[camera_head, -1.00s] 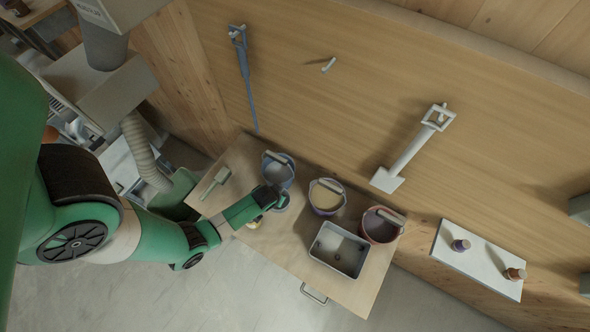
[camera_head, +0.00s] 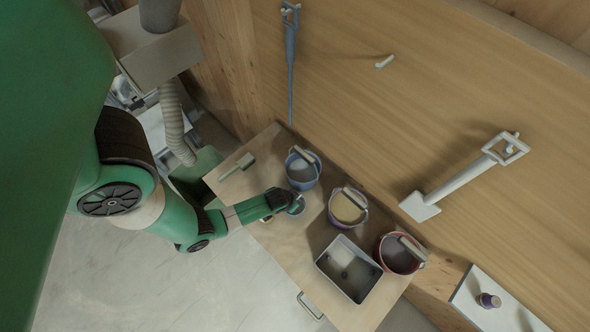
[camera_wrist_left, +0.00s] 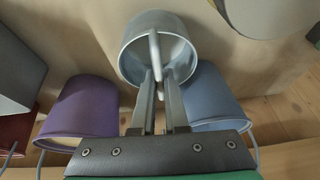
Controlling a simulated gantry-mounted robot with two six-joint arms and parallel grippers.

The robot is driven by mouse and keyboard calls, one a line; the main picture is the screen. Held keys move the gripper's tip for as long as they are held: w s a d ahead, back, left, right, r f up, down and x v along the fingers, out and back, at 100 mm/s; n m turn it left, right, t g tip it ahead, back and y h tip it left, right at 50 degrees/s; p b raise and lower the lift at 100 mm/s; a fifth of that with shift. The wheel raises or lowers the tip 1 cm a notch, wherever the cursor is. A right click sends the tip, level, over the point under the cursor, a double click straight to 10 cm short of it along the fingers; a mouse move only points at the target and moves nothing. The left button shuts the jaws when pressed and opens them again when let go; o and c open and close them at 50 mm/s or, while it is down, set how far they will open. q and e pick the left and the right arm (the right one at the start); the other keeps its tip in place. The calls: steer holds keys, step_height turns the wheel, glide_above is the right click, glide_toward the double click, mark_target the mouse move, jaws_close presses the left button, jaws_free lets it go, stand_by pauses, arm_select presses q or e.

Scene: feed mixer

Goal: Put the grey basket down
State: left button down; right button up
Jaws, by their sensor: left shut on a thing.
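The grey basket (camera_wrist_left: 160,50) is a round, open metal container with an upright handle bar across it. In the left wrist view the jaws of my left gripper (camera_wrist_left: 160,85) are shut on that handle. In the head view my left gripper (camera_head: 285,200) reaches in from the left over the wooden table, and the basket (camera_head: 297,207) shows as a small grey round shape at its tip. I cannot tell whether the basket's base touches the table. My right gripper is in neither view.
A blue bucket (camera_head: 302,172), a purple-rimmed bucket (camera_head: 346,210) and a red bucket (camera_head: 398,255) stand along the table's wall side. A grey rectangular bin (camera_head: 347,268) is on the table's lower right. A green brush-like tool (camera_head: 238,166) lies at the left end.

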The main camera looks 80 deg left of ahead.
arm_select(q)
steer(key=shift+f, duration=0.85)
steer(key=shift+f, duration=0.15)
steer(key=c, duration=0.9)
jaws_free()
steer(key=shift+c, duration=0.2)
steer(key=p+v, duration=0.7)
steer(key=v, duration=0.5)
steer(key=shift+a, duration=0.1)
